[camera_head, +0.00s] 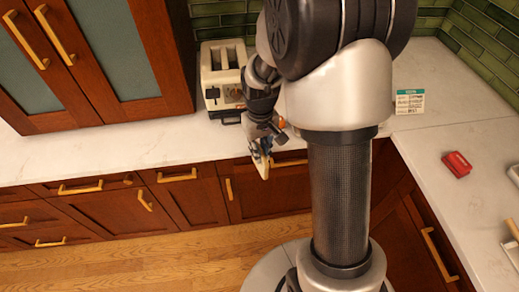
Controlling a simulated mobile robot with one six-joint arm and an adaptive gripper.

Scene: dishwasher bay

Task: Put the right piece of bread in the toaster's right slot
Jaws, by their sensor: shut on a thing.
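The toaster (211,88) is cream and black and stands on the back counter against the green tile wall. Its two slots show on top, and I see no bread in them. My gripper (262,152) is in front of the counter edge, below and to the right of the toaster. It is shut on a thin, pale tan piece that looks like the bread (264,170). The bread hangs tilted and nearly edge-on, apart from the toaster. My arm hides part of the counter right of the toaster. I cannot make out a second piece of bread.
A red box (456,164) lies on the right counter (450,215). A white and green card (409,101) is near the back corner. Pale objects sit at the right edge, partly cut off. The back counter (130,145) left of the toaster is clear below a wooden wall cabinet (165,60).

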